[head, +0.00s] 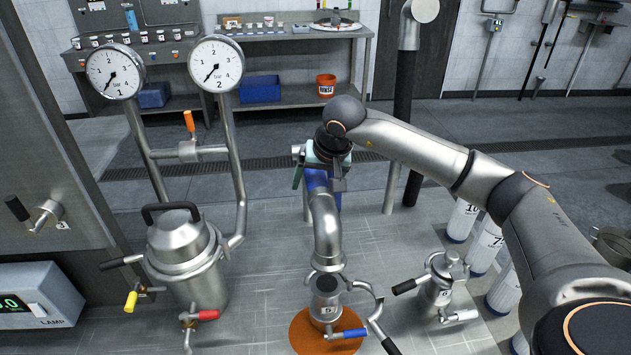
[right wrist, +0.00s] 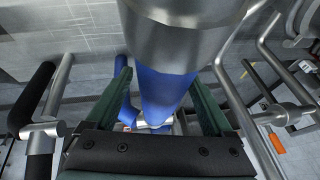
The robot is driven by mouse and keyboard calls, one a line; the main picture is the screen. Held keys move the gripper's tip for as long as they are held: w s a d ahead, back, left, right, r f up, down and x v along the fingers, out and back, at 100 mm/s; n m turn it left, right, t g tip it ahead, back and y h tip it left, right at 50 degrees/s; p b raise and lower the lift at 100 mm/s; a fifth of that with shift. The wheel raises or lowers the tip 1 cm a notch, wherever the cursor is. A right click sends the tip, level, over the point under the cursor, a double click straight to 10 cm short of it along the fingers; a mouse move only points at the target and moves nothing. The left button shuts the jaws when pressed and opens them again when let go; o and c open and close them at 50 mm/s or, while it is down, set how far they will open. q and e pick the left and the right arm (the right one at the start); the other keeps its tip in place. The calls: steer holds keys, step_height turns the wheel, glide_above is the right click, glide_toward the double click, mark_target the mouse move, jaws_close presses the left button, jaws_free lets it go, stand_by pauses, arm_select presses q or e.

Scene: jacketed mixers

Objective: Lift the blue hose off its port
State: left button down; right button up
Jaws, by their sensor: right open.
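The blue hose (head: 333,199) shows in the head view just below my right gripper (head: 325,165), behind the top of a bent metal pipe (head: 326,225). The pipe curves down to a clamped metal port (head: 326,296) with a blue-handled lever (head: 353,333). In the right wrist view the blue hose (right wrist: 163,92) runs between the two green fingers of my right gripper (right wrist: 160,85). The fingers stand apart on either side of it. A wide metal fitting (right wrist: 185,35) covers the hose's upper part there. My left gripper is not in view.
A jacketed metal vessel (head: 183,255) with two dial gauges (head: 115,71) stands at left. A smaller metal fitting (head: 437,285) stands right of the port. White cylinders (head: 484,248) stand beneath my right arm. A bench (head: 290,33) with an orange bucket (head: 326,85) is behind.

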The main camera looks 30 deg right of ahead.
jaws_close()
stand_by(0.5)
steer(key=shift+r, duration=0.1)
